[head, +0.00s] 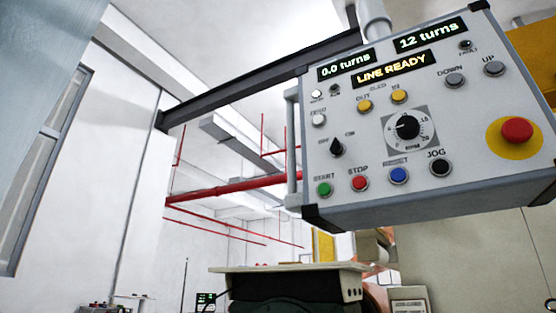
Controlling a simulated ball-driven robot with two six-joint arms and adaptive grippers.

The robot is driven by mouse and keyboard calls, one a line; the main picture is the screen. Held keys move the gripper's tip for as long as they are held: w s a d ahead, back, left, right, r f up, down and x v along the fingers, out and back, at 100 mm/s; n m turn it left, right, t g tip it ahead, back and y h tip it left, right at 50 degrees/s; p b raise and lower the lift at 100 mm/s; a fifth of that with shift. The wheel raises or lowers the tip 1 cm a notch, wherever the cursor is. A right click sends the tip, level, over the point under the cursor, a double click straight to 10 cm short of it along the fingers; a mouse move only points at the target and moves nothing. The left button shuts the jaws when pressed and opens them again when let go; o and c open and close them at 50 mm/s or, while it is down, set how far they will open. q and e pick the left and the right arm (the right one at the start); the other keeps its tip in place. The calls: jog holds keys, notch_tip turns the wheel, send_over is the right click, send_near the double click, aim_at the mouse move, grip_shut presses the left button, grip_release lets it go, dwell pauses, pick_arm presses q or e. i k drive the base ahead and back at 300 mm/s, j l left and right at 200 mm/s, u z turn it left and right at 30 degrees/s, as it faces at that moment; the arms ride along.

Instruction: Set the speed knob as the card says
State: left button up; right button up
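The speed knob (408,127) is a black round knob on a square dial plate at the middle right of the grey control panel (330,185). The dial is marked RPM, with 15 and 20 readable on its right side. The knob's pointer seems to face left, but it is too small to read exactly. The panel's displays read "0.0 turns" (346,64), "12 turns" (430,36) and "LINE READY" (394,69). No card with a readable speed is visible. Neither of my grippers is in view.
A red emergency button (516,130) on a yellow disc is right of the knob. A black selector switch (337,147) is to its left. START (324,189), STOP (360,183), a blue button (399,175) and JOG (440,168) line the bottom. A flat-topped machine (290,268) stands below.

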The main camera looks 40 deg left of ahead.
aim_at(408, 127)
jog(key=k+j, duration=0.1)
jog(key=j, duration=0.3)
jog(key=k+j, duration=0.1)
jog(key=j, duration=0.35)
jog(key=k+j, duration=0.15)
jog(key=j, duration=0.25)
jog(key=k+j, duration=0.1)
jog(key=j, duration=0.35)
jog(key=k+j+z, duration=0.1)
jog(key=j, duration=0.3)
